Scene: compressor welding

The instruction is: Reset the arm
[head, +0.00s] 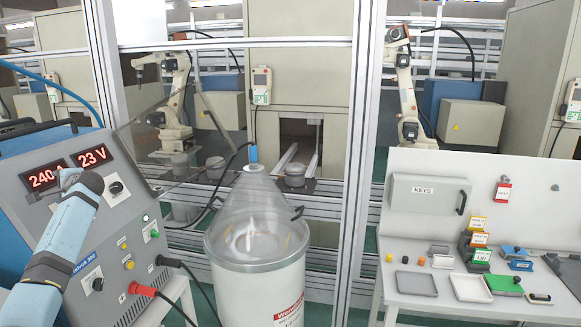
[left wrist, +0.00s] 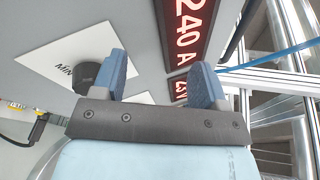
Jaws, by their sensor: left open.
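My left arm reaches in from the lower left in the head view, and its gripper (head: 69,178) is in front of the welding machine panel (head: 130,262), just below the red displays. In the left wrist view the two blue fingers of the left gripper (left wrist: 160,74) are apart with nothing held between them. A black knob (left wrist: 88,76) on a white plate marked MIN is beside the left finger; I cannot tell whether they touch. The display reading 240 A (left wrist: 188,30) is beyond the fingers. My right gripper is not in view.
A clear cone-topped white drum (head: 255,270) stands right of the machine. A white bench (head: 470,290) at the right holds trays, padlocks and a KEYS box (head: 425,195). Aluminium framing (head: 360,150) closes off the welding cell behind. Cables hang from the machine's front.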

